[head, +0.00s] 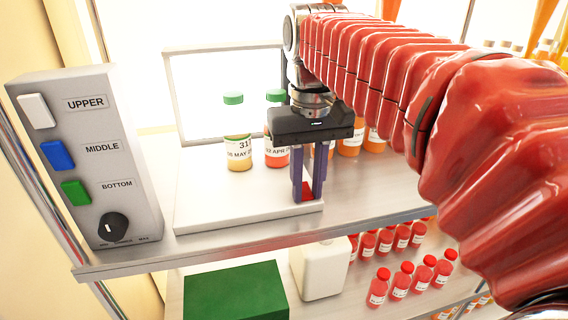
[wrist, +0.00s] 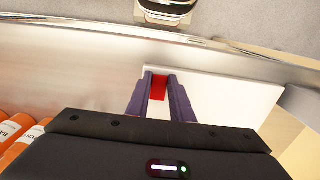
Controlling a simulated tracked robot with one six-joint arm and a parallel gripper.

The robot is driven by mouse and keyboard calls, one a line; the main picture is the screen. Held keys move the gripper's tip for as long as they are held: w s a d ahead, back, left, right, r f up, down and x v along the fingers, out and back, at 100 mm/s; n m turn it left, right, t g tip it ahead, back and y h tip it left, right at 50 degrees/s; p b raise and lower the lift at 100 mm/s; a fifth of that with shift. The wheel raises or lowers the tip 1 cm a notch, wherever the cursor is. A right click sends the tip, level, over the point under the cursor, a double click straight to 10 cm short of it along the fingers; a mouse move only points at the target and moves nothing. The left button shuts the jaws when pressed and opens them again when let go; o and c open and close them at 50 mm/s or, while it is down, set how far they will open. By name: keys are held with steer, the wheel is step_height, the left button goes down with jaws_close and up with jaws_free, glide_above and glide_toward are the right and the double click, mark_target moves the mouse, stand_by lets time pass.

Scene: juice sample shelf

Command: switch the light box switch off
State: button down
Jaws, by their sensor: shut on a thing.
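The light box has a white base (head: 205,208) on the upper shelf and an upright framed panel behind it that looks bright white. Its red switch (head: 308,188) is at the base's front right corner. My gripper (head: 308,197) points down there, with its two purple fingers on either side of the red switch and shut on it. In the wrist view the red switch (wrist: 159,88) shows between the fingertips (wrist: 160,78). The fingers hide part of the switch, and I cannot tell its position.
A grey control box (head: 85,155) with UPPER, MIDDLE and BOTTOM switches and a black knob stands at left. Two green-capped bottles (head: 238,150) (head: 276,155) stand on the base behind my gripper. Below are a green box (head: 235,293), a white container (head: 320,270) and several red-capped bottles.

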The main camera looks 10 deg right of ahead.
steer(key=shift+w, duration=0.1)
steer(key=shift+w+r+g, duration=0.1)
steer(key=shift+w+g, duration=0.15)
steer(key=shift+g, duration=0.6)
steer(key=shift+w+r+g, duration=0.1)
steer(key=shift+w+g, duration=0.1)
steer(key=shift+g, duration=0.65)
steer(key=c, duration=1.6)
jaws_free()
steer(key=shift+o, duration=0.2)
steer(key=shift+s+t, duration=0.2)
steer(key=shift+t, duration=0.1)
steer(key=shift+s+f+t, duration=0.15)
steer(key=shift+s+t, duration=0.15)
steer(key=shift+t, duration=0.8)
steer(key=shift+t, duration=0.3)
